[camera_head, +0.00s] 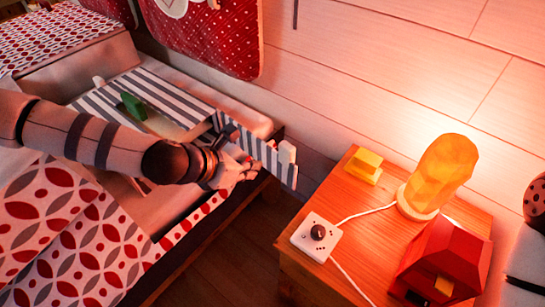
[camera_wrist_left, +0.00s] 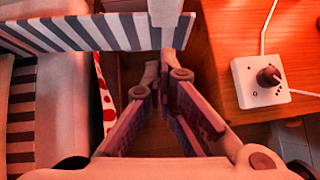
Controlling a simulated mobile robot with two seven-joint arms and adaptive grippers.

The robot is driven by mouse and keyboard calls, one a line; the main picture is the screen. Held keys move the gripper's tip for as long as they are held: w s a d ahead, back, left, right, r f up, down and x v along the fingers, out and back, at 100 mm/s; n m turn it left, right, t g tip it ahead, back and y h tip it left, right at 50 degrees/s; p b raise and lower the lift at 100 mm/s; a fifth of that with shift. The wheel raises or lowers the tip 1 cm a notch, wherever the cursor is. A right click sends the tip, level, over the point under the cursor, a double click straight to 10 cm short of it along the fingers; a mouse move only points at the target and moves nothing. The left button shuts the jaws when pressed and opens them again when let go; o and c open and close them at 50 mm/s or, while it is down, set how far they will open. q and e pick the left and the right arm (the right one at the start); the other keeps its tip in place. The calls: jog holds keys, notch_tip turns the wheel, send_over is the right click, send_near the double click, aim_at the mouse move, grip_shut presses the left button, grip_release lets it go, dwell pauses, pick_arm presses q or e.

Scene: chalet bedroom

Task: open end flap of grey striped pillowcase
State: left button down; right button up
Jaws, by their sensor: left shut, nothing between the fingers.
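The grey striped pillowcase (camera_head: 172,88) lies on the bed with grey and white stripes. Its striped end flap (camera_head: 262,150) stands out at an angle past the bed's side edge. A white tab (camera_head: 287,152) sits at the flap's outer end. In the left wrist view the flap (camera_wrist_left: 85,33) crosses the top, with the white tab (camera_wrist_left: 165,10) near the fingertips. My left gripper (camera_head: 246,166) is shut and empty beside the flap, and it also shows in the wrist view (camera_wrist_left: 160,62). I cannot tell whether the fingers touch the flap. My right gripper is not in view.
A green block (camera_head: 132,105) is at the pillowcase. A wooden nightstand (camera_head: 330,210) on the right holds a glowing lamp (camera_head: 437,175), a white dial box (camera_head: 317,236), a yellow block (camera_head: 366,165) and a red house-shaped object (camera_head: 446,262). A floor gap separates bed and nightstand.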

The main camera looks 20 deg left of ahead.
aim_at(282, 159)
pick_arm(q)
jog(key=w+d+f, duration=0.1)
jog(key=w, duration=0.1)
jog(key=w+d, duration=0.1)
jog(key=w, duration=0.1)
jog(key=w+d+f, duration=0.1)
jog(key=w, duration=0.1)
jog(key=shift+w+f, duration=0.1)
jog(key=shift+f, duration=0.2)
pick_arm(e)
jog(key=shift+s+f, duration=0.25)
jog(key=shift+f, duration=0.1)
pick_arm(q)
jog(key=shift+w+d+f, duration=0.1)
jog(key=shift+w+d, duration=0.15)
jog(key=w+d+n+t+y+b, duration=0.1)
jog(key=w+d+n+y+b, duration=0.2)
jog(key=w, duration=0.6)
jog(key=shift+w+d+n+y, duration=0.3)
jog(key=shift+d+n, duration=0.2)
jog(key=shift+n, duration=0.3)
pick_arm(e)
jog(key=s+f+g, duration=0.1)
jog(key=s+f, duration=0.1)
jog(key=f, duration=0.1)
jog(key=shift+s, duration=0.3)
